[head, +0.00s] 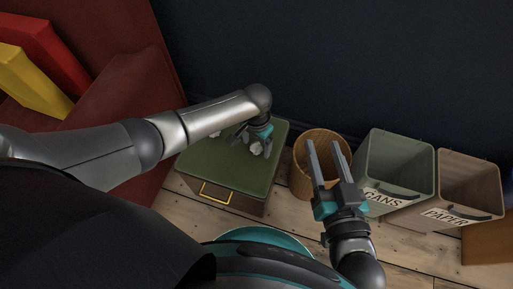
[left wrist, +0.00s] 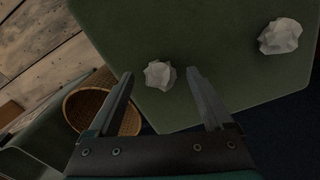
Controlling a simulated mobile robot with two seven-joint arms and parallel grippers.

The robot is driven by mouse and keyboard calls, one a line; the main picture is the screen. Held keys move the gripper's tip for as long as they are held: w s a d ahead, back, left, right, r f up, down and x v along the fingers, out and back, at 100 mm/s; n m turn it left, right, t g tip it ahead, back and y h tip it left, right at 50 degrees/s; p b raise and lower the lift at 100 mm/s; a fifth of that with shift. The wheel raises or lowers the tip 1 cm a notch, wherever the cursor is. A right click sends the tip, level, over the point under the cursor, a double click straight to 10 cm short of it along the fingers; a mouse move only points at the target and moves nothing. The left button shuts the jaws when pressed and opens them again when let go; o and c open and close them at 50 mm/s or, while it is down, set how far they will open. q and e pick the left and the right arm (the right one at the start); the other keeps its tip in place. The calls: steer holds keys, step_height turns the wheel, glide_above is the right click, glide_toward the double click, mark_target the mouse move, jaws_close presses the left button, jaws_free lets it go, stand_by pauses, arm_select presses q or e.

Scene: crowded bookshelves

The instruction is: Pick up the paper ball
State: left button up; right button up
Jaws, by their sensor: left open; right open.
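A crumpled white paper ball (left wrist: 160,75) lies on the green top of a small cabinet (head: 215,160), close to its edge. A second paper ball (left wrist: 281,36) lies on the same top, at upper right in the left wrist view. White paper also shows beside my gripper in the head view (head: 256,149). My left gripper (head: 254,139) is over the cabinet top, open and empty. In the left wrist view the first ball appears between its fingertips; I cannot tell the remaining distance. My right gripper (head: 323,146) is open and empty, in front of the wicker basket in the head view.
A wicker basket (head: 301,180) stands right of the cabinet. Further right are a grey-green bin (head: 404,158) labelled CANS and a brown bin (head: 476,182) labelled PAPER. A red seat with red and yellow cushions (head: 30,82) is at left. Wooden floor lies in front.

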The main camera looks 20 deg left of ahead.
arm_select(q)
steer(key=shift+f, duration=0.2)
jaws_close()
stand_by(0.7)
